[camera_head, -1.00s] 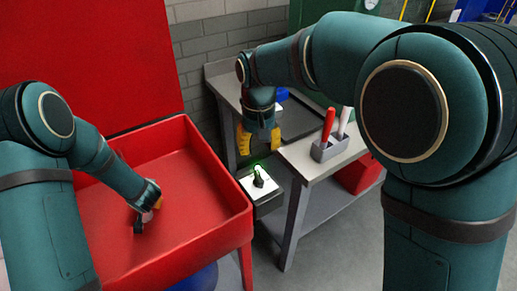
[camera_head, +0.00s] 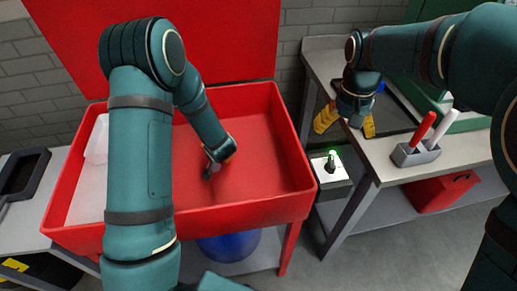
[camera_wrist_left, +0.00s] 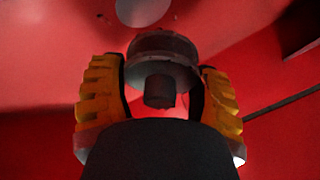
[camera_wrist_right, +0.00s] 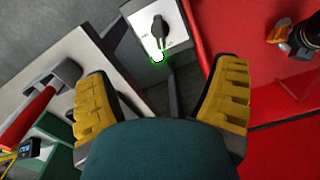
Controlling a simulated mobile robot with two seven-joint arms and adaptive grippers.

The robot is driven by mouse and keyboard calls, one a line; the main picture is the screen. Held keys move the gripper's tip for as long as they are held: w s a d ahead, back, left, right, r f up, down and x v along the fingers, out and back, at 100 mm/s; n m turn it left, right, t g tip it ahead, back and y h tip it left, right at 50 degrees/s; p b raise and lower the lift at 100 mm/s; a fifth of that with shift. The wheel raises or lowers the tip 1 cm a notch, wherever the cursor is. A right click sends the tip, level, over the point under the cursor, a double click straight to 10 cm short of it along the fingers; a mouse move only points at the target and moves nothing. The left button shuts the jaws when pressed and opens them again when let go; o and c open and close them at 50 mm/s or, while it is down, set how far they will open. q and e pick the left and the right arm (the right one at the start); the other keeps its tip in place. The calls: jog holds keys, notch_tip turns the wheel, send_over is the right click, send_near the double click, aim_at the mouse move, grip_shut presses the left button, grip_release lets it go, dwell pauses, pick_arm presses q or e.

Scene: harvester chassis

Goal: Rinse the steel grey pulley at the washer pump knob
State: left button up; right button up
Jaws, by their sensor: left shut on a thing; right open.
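The steel grey pulley (camera_wrist_left: 160,70) is between the yellow fingers of my left gripper (camera_wrist_left: 160,95) in the left wrist view. My left gripper (camera_head: 218,160) is shut on it inside the red washer basin (camera_head: 290,180); the arm hides most of the pulley in the head view. The washer pump knob (camera_head: 331,162) is black, on a white plate with a green light, on a grey box right of the basin. It also shows in the right wrist view (camera_wrist_right: 160,30). My right gripper (camera_head: 345,120) is open and empty above and behind the knob.
A grey workbench (camera_head: 385,165) stands right of the knob box, with a grey holder (camera_head: 416,153) carrying a red-handled and a white-handled tool. A red box (camera_head: 445,192) sits on its lower shelf. A blue drum (camera_head: 229,246) is under the basin. The basin's rim lies close to the knob box.

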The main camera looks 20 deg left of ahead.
aim_at(333, 161)
jog(key=shift+d, duration=0.1)
jog(key=w+d+f+m+g+y, duration=0.15)
jog(key=d+m+y, duration=0.25)
jog(key=m, duration=1.4)
jog(key=shift+t, duration=0.25)
jog(key=x, duration=1.1)
jog(key=shift+s+a, duration=0.15)
jog(key=shift+s, duration=0.15)
jog(key=shift+r, duration=0.1)
